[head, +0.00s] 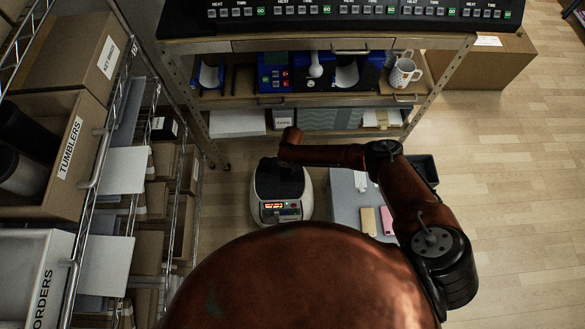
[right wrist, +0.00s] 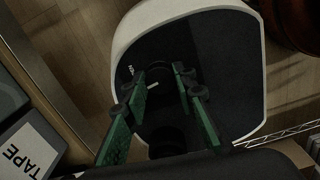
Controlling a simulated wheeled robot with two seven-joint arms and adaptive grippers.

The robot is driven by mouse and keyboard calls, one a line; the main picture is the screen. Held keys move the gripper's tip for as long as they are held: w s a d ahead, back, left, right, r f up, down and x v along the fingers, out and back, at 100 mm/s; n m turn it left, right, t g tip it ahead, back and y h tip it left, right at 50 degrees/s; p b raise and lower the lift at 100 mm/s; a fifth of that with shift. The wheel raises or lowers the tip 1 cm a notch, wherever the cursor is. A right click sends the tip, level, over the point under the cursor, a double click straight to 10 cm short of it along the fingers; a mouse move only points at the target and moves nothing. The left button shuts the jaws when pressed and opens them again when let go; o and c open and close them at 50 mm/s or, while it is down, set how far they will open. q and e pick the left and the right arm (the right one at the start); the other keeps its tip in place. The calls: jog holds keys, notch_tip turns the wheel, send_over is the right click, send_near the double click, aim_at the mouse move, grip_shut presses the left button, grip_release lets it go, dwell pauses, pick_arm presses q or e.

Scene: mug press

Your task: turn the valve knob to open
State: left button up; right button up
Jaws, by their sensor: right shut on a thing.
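My right gripper (right wrist: 161,82) reaches down over the black top of a white rounded machine (right wrist: 150,18). Its green fingers stand on both sides of a small dark piece on that top, which I take to be the valve knob (right wrist: 158,76). The fingers are shut on it; the piece is too dark to show its turn angle. In the head view the white machine (head: 266,212) stands on the floor with a lit red display on its front. My copper right arm bends over it, and the gripper is hardly visible there. My left gripper is out of view.
Racks with boxes, including a tumblers box (head: 75,150), line the left. Floor at far right is clear.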

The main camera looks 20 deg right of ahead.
jog(key=m+p, duration=0.1)
jog(key=m, duration=0.2)
jog(key=shift+s+m+p, duration=0.1)
jog(key=shift+m+p, duration=0.2)
jog(key=shift+p, duration=0.05)
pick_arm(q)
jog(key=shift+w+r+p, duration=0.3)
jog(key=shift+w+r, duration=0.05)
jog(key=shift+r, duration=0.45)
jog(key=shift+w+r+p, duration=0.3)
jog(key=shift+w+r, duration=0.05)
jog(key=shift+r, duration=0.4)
pick_arm(e)
jog(key=shift+m, duration=1.5)
jog(key=o, duration=1.2)
jog(key=shift+c, duration=0.2)
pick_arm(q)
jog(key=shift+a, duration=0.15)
pick_arm(e)
jog(key=shift+r, duration=0.1)
notch_tip(320, 180, up, 12)
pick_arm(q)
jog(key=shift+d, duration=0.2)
